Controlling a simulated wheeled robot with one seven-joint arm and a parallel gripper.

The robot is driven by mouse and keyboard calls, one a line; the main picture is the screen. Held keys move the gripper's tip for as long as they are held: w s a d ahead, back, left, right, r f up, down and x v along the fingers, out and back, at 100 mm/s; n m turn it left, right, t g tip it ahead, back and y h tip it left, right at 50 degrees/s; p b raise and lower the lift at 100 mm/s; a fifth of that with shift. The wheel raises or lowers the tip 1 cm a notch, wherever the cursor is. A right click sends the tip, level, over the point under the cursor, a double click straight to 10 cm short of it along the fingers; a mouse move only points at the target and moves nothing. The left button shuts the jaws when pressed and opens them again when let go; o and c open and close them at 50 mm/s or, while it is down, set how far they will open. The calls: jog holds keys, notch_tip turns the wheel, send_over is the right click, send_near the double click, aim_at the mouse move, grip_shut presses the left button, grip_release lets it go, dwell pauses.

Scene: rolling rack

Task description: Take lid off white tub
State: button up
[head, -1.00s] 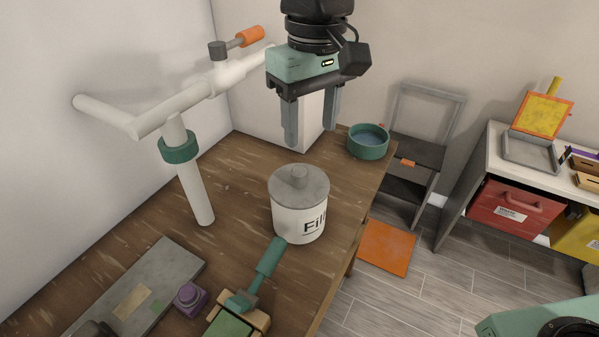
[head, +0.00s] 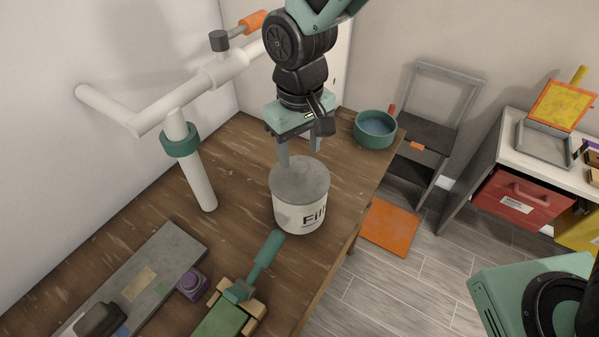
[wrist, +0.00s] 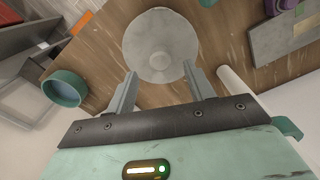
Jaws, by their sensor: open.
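The white tub (head: 299,216) stands upright on the wooden table, with dark lettering on its side. Its grey round lid (head: 311,184) sits on top. My gripper (head: 301,160) is open and empty, just above and behind the lid. In the wrist view its two fingertips (wrist: 159,70) point toward the lid, with the knob roughly between their lines. I cannot tell whether the fingers touch the lid. The knob is hard to make out in the head view.
A white pipe (head: 197,180) with a green collar rises left of the tub. A green-handled tool (head: 267,254) lies close in front. A teal bowl (head: 375,129) stands behind right, near the table's right edge. A grey board (head: 140,280) lies front left.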

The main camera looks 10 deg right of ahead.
aim_at(299, 165)
jog(key=shift+f+p, duration=1.05)
jog(key=shift+f, duration=1.35)
jog(key=c, duration=1)
jog(key=shift+c, duration=0.2)
jog(key=shift+w+a+r, duration=0.1)
